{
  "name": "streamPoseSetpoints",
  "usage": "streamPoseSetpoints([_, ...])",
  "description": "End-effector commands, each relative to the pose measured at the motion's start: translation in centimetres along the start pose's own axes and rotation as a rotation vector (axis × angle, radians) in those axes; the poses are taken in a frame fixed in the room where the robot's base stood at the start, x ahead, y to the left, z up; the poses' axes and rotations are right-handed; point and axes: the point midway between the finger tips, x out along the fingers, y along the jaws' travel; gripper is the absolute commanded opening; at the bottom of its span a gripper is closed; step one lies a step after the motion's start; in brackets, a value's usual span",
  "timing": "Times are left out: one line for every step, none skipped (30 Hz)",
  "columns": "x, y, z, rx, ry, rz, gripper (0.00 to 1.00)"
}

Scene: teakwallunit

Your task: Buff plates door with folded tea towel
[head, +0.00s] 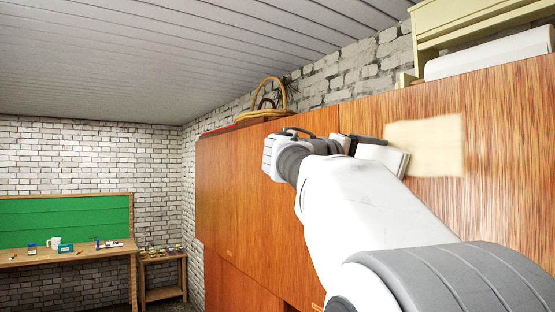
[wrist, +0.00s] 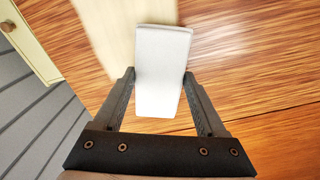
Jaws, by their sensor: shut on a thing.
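The folded tea towel (wrist: 162,70) is a white, flat block between the two dark fingers of my gripper (wrist: 160,80) in the wrist view. In the head view the towel (head: 386,158) shows partly behind my arm, beside my gripper (head: 358,143). My gripper is shut on it. The towel is up against or very near the orange-brown wood door (head: 500,150); I cannot tell if it touches. A pale, blurry-edged cream patch (head: 428,146) lies on the door just right of the towel. It also shows in the wrist view (wrist: 108,30), beyond the towel.
A wicker basket (head: 272,97) and a cream drawer unit (head: 450,22) with a white rounded object (head: 490,54) stand on top of the wall unit. A workbench (head: 70,254) with a green backboard and a small side table (head: 162,275) are far left.

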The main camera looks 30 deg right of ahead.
Motion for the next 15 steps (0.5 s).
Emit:
streamPoseSetpoints([0.1, 0.0, 0.0, 0.0, 0.0, 0.0, 0.29])
streamPoseSetpoints([0.2, 0.0, 0.0, 0.0, 0.0, 0.0, 0.29])
streamPoseSetpoints([0.2, 0.0, 0.0, 0.0, 0.0, 0.0, 0.29])
streamPoseSetpoints([0.3, 0.0, 0.0, 0.0, 0.0, 0.0, 0.29])
streamPoseSetpoints([0.4, 0.0, 0.0, 0.0, 0.0, 0.0, 0.29])
streamPoseSetpoints([0.4, 0.0, 0.0, 0.0, 0.001, 0.0, 0.29])
streamPoseSetpoints([0.4, 0.0, 0.0, 0.0, 0.001, 0.0, 0.29])
streamPoseSetpoints([0.4, 0.0, 0.0, 0.0, 0.001, 0.0, 0.29])
streamPoseSetpoints([0.4, 0.0, 0.1, 0.0, 0.001, 0.0, 0.29])
streamPoseSetpoints([0.4, 0.0, 0.2, 0.001, 0.001, 0.001, 0.29])
streamPoseSetpoints([0.4, 0.1, 0.3, 0.001, 0.001, 0.001, 0.29])
streamPoseSetpoints([0.4, 0.1, 0.5, 0.002, 0.0, 0.001, 0.29])
streamPoseSetpoints([0.4, 0.2, 0.7, 0.002, 0.0, 0.002, 0.29])
streamPoseSetpoints([0.3, 0.2, 1.0, 0.002, 0.0, 0.002, 0.29])
streamPoseSetpoints([0.3, 0.3, 1.3, 0.001, 0.0, 0.003, 0.29])
